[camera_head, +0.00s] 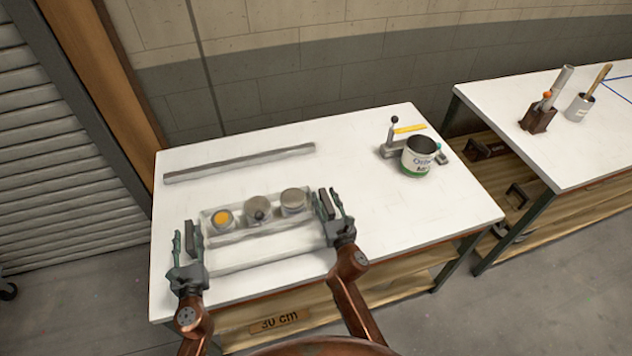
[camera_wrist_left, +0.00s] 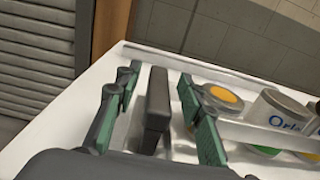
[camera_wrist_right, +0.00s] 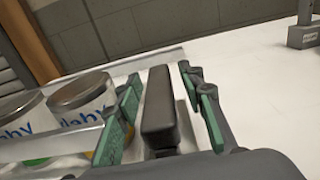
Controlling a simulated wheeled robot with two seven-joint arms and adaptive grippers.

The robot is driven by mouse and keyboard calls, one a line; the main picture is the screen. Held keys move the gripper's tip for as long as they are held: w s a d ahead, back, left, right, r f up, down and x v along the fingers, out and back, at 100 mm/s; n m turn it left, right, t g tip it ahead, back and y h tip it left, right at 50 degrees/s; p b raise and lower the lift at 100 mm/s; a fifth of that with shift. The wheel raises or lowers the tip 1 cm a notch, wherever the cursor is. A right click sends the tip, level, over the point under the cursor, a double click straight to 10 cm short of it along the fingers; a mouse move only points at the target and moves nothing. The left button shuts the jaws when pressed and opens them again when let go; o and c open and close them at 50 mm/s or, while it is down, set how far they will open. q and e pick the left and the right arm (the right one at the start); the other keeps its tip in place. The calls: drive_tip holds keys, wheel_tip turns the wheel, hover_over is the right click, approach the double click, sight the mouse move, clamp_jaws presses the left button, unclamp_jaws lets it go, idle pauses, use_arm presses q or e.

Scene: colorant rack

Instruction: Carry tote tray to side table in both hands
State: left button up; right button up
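The tote tray (camera_head: 270,236) is pale and see-through, and sits on the white table in front of me. It holds three lidded jars: one with a yellow top (camera_head: 222,218) and two with grey tops (camera_head: 257,208) (camera_head: 293,199). A dark upright block, apparently a tray handle, stands at each end. My left gripper (camera_head: 186,245) is at the left end, its green fingers apart on both sides of the left handle (camera_wrist_left: 158,103). My right gripper (camera_head: 333,209) is at the right end, its fingers apart around the right handle (camera_wrist_right: 159,108). Gaps show beside both handles.
A grey bar (camera_head: 240,163) lies behind the tray. A labelled can (camera_head: 419,156) and a small knobbed device (camera_head: 393,146) stand at the back right. A second white table (camera_head: 560,150) is to the right, with a brown holder (camera_head: 538,118) and a brush cup (camera_head: 579,107).

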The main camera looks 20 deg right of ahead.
drive_tip(key=shift+s, duration=0.1)
drive_tip(key=s, duration=1.2)
drive_tip(key=shift+d+r, duration=0.1)
drive_tip(key=shift+d, duration=0.05)
use_arm(q)
drive_tip(key=s, duration=0.7)
drive_tip(key=shift+s+d+r, duration=0.1)
drive_tip(key=shift+s, duration=0.2)
